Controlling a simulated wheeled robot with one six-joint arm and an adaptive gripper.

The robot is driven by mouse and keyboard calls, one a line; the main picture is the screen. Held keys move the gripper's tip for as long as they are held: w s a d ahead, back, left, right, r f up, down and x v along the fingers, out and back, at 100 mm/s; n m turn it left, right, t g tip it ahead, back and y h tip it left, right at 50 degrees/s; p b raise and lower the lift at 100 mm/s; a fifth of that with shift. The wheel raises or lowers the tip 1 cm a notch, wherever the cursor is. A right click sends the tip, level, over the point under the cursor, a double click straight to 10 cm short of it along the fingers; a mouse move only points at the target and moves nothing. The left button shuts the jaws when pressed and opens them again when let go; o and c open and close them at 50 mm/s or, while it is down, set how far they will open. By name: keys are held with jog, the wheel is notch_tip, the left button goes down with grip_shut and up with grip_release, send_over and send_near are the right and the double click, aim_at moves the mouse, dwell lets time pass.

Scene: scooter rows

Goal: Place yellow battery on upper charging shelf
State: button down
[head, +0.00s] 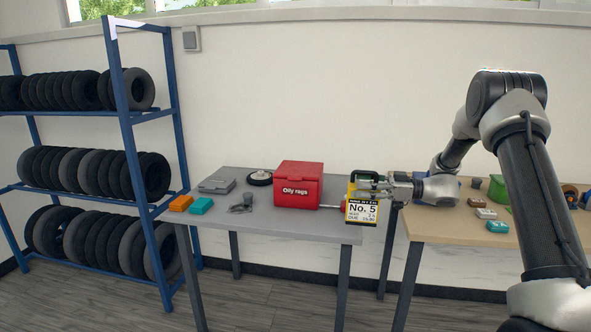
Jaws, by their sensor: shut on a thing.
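The yellow battery (362,211) hangs upright at the right end of the grey table, in front of the gap between the two tables. It has a black handle on top and a white label reading "No. 5". My gripper (372,186) reaches in from the right and is shut on the battery near its handle. The fingertips are small and partly hidden by the handle. I cannot tell whether the battery touches the table edge. No charging shelf shows in this view.
The grey table (290,227) holds a red "Oily rags" bin (299,185), an orange box (181,203) and a teal box (201,205). A wooden table (450,228) with small items stands right. A blue rack (130,150) of tyres stands left. The floor in front is clear.

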aim_at(371, 214)
jog(key=s+d+f+m+t, duration=0.1)
jog(key=f, duration=0.1)
jog(key=s+d+f+t, duration=0.1)
jog(key=f, duration=0.2)
jog(key=s+d+f+m+t+h, duration=0.1)
jog(key=s+f, duration=0.1)
jog(key=f, duration=0.1)
jog(key=shift+m+t, duration=0.3)
jog(key=s+d+f+m+t+h, duration=0.2)
jog(key=s+d+f+t, duration=0.1)
jog(key=s+d+f, duration=0.1)
jog(key=shift+d+f, duration=0.75)
jog(key=shift+f, duration=0.15)
jog(key=shift+s, duration=0.1)
